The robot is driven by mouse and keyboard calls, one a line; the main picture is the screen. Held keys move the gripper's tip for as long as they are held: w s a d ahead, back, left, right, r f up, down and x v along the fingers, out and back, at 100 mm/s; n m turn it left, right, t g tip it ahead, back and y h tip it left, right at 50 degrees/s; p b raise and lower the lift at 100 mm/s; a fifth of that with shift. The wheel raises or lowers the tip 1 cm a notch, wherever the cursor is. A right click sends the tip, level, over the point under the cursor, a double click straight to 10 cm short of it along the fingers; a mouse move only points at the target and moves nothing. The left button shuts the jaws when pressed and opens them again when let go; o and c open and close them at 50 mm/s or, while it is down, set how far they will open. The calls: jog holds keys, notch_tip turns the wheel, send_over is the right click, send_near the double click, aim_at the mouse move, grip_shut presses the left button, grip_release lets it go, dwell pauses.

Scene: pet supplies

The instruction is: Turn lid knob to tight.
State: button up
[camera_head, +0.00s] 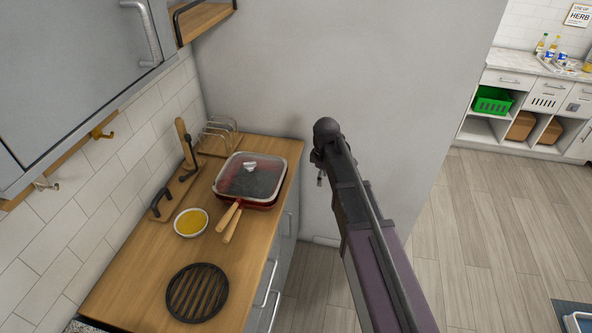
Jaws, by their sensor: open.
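A red square pan (262,205) stands on the wooden counter at the centre left of the head view. A lid with a dark see-through panel and a pale rim (233,160) covers it. A small pale lid knob (250,167) stands up from the middle of the lid. Any tightness mark on it is too small to see. My gripper (320,178) is open, small and partly hidden by my arm. In the picture it is to the right of the pan, apart from the knob and past the counter's right edge.
A bowl of yellow liquid (191,223) and a round black trivet (197,292) are on the counter (130,270). A grey wall (330,70) rises beyond; open floor is at right.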

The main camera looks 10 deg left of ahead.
jog(key=w+a+r+n+p, duration=0.2)
jog(key=w+a, duration=0.1)
jog(key=a, duration=0.4)
jog(key=w+a+r+n+p, duration=0.2)
jog(key=w+a+r+p, duration=0.15)
jog(key=a, duration=0.25)
notch_tip(320, 180, up, 2)
jog(key=r+n+p, duration=0.1)
jog(key=n+p, duration=0.1)
jog(key=n, duration=0.1)
send_over(248, 163)
jog(key=shift+f, duration=0.25)
jog(key=shift+f, duration=0.15)
notch_tip(248, 163, down, 14)
jog(key=b, duration=1.3)
jog(key=shift+r, duration=0.2)
grip_shut()
